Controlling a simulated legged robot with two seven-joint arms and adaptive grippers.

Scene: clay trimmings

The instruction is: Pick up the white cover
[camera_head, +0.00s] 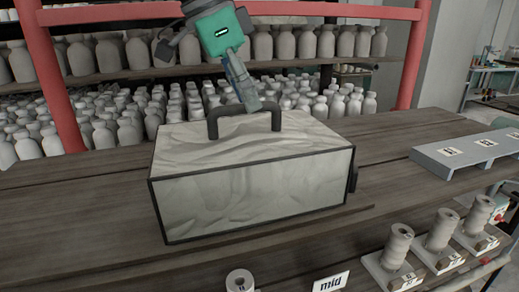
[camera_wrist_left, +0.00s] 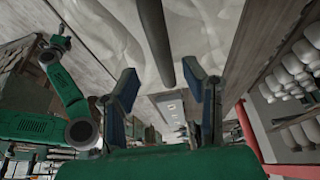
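The white cover (camera_head: 255,195) is a box-like shape with pale, wrinkled faces and black edges, standing on the wooden table. A dark handle (camera_head: 213,124) arches from its top. My left gripper (camera_head: 254,104) points down at the handle's top bar in the head view. In the left wrist view its two blue-padded fingers (camera_wrist_left: 166,88) are spread apart, with the dark handle bar (camera_wrist_left: 155,40) between and beyond them. I cannot tell if they touch it. Another green arm of mine shows at left in the wrist view, its small dark gripper (camera_wrist_left: 58,42) too unclear to read.
The wooden table (camera_head: 80,220) has free room left of the cover. Several spools on plates (camera_head: 398,245) and a "mid" sign (camera_head: 330,283) are at the front. Shelves of pale bottles (camera_head: 190,125) with red posts stand behind.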

